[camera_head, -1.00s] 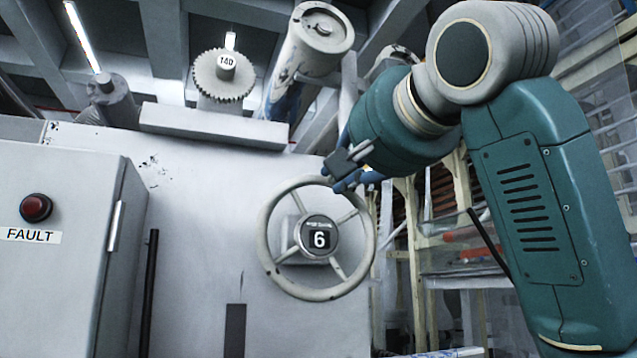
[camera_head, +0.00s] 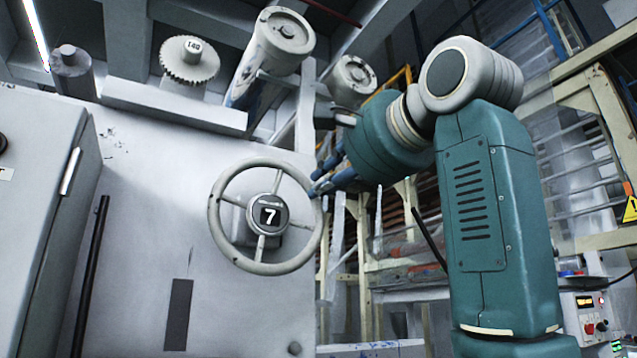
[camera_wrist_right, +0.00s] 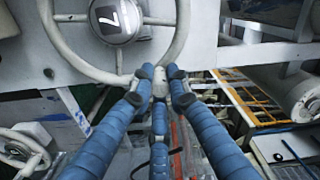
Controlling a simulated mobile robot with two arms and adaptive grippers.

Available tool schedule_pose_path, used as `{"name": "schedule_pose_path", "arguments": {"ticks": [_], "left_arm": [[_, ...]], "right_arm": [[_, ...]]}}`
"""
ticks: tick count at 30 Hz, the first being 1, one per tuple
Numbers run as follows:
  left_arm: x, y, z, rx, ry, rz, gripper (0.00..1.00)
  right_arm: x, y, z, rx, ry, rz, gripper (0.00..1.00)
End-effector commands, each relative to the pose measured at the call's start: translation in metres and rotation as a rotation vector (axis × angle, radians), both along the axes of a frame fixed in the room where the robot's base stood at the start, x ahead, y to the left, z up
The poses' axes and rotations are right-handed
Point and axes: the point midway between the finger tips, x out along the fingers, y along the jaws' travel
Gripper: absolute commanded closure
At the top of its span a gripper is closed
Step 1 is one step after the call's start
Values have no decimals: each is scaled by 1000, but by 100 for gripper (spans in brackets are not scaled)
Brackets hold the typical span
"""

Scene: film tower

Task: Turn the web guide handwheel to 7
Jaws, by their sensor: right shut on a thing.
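The web guide handwheel (camera_head: 222,238) is a pale grey four-spoke wheel on the front of a light grey machine cabinet. Its dark hub display (camera_head: 269,215) reads 7; the 7 also shows tilted in the right wrist view (camera_wrist_right: 110,18). My right gripper (camera_head: 318,188) reaches in from the right and is shut on the wheel's rim at its right side. In the right wrist view its blue fingers (camera_wrist_right: 160,82) close around the rim, and the rim is partly hidden between them. My left gripper is in neither view.
A grey box (camera_head: 40,190) stands at the left, with a dark vertical bar (camera_head: 90,275) beside it. A toothed wheel (camera_head: 190,60) and rollers (camera_head: 284,32) sit above the cabinet. Cream frames and a control box (camera_head: 590,315) stand at the right.

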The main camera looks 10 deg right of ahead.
Motion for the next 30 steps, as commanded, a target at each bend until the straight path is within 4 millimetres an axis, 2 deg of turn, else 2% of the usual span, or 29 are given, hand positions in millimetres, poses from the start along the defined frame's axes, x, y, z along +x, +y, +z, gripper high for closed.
{"name": "schedule_pose_path", "arguments": {"ticks": [3, 19, 20, 22, 23, 30], "left_arm": [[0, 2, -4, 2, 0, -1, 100], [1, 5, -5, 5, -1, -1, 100], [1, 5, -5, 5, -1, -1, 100], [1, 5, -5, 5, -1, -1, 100], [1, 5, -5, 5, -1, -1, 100], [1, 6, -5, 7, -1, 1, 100]], "right_arm": [[2, -3, -6, 28, 16, -3, 100], [2, -3, -7, 48, 24, -3, 100], [2, -3, -7, 48, 24, -3, 82], [2, -3, -6, 48, 23, -3, 68], [2, -3, -6, 48, 23, -3, 65], [1, -3, -5, 49, 20, 0, 65]]}}
